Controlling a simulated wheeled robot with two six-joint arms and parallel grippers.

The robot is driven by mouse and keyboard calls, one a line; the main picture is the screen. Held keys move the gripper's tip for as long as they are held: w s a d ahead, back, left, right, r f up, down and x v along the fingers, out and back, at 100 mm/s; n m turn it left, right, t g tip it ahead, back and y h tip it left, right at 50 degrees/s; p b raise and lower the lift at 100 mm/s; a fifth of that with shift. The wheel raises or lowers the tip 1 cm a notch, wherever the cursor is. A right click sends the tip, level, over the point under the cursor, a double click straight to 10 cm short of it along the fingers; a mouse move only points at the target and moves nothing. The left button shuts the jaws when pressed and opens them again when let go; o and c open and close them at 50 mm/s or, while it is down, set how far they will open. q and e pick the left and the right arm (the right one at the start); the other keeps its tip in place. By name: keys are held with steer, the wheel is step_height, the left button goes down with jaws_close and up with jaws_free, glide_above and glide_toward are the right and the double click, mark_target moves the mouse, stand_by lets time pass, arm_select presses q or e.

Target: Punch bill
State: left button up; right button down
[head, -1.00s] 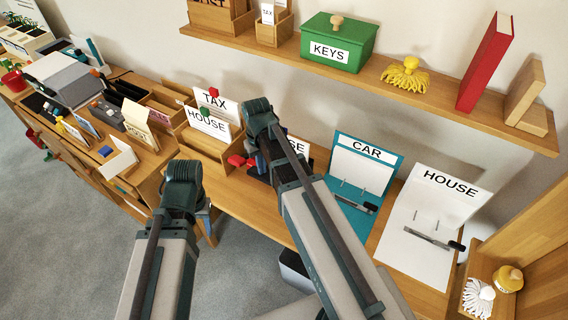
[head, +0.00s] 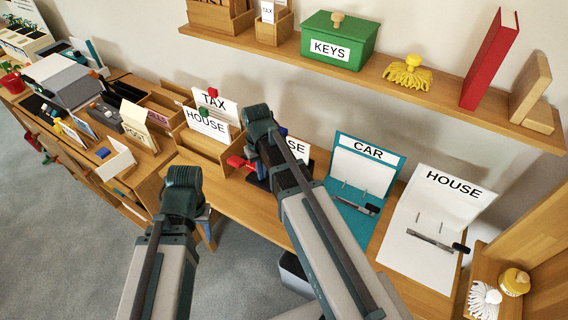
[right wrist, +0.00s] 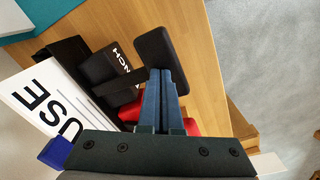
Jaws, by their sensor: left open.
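The bill, a white sheet whose HOUSE heading is partly hidden (head: 297,149), stands beside my right forearm. In the right wrist view the bill (right wrist: 42,104) lies at the left, against the black punch (right wrist: 106,68). A black pad (right wrist: 161,57), seemingly the punch's lever, is just beyond my right gripper (right wrist: 160,78). Its blue fingers are close together and overlap the pad; I cannot tell whether they touch it. In the head view the right arm hides the gripper and most of the punch. My left gripper (head: 206,213) is open, mostly hidden behind its wrist, low before the desk.
A teal CAR folder (head: 345,208) and a white HOUSE folder (head: 405,257) with metal fasteners lie to the right. Wooden holders with TAX (head: 217,104) and HOUSE (head: 207,123) cards stand left. A red object (head: 238,162) is near my right wrist. A shelf (head: 440,92) runs above.

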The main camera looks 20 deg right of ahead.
steer(key=shift+f, duration=0.1)
steer(key=shift+s+a+f+b, duration=0.35)
steer(key=shift+a+f+b, duration=0.05)
steer(key=shift+f+b, duration=0.3)
steer(key=shift+r, duration=0.1)
step_height(320, 180, up, 9)
steer(key=p, duration=0.9)
steer(key=s+a+n+h, duration=0.1)
steer(key=s+a+n, duration=0.1)
steer(key=s+a, duration=0.7)
steer(key=s, duration=0.4)
steer(key=shift+s+a, duration=0.3)
steer(key=shift+a, duration=0.05)
